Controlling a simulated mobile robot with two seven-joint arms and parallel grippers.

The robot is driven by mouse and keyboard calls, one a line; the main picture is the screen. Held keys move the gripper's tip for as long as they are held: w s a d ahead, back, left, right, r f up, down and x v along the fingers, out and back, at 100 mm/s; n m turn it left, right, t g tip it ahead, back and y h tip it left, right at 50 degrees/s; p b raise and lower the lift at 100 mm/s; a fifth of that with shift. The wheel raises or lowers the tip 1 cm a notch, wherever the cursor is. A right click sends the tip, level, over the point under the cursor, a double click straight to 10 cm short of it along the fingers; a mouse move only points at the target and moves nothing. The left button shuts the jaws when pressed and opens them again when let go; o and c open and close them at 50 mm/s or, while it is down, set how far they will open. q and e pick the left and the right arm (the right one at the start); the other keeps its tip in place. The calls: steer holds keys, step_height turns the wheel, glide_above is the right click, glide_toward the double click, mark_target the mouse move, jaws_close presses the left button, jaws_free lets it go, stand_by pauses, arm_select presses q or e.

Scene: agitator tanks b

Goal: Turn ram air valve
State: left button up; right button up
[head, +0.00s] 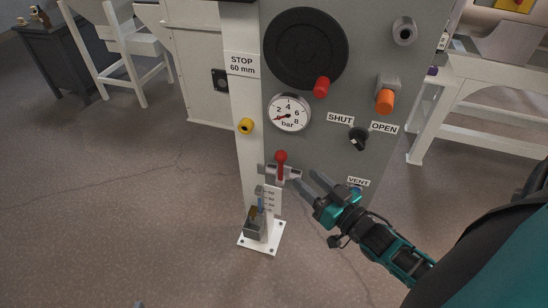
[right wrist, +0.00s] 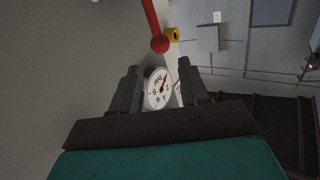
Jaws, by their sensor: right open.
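A valve with a red ball-ended lever (head: 281,164) and a metal body (head: 295,174) sits low on the grey panel (head: 322,145). The lever stands upright. The red lever also shows at the top of the right wrist view (right wrist: 153,22). A black knob (head: 358,139) sits between the SHUT and OPEN labels. My right gripper (head: 305,178) is open and empty, just right of the lever valve. In the right wrist view its fingers (right wrist: 160,90) are apart, with the pressure gauge seen between them. A small grey tip at the head view's bottom edge may be my left gripper.
A bar gauge (head: 289,112), a large black disc (head: 305,48), a red knob (head: 321,87) and an orange knob (head: 385,99) are above on the panel. A yellow knob (head: 245,126) is on the column. A scaled stand (head: 261,241) is below. Floor is clear at left.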

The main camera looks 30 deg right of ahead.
mark_target(284, 160)
steer(key=w, duration=0.3)
steer(key=w+b, duration=0.1)
steer(key=w, duration=0.2)
steer(key=w+a+b, duration=0.1)
steer(key=w, duration=0.2)
steer(key=shift+w+a+f, duration=0.1)
steer(key=shift+w, duration=0.15)
steer(key=shift+w+a, duration=0.1)
steer(key=shift+w, duration=0.65)
jaws_close()
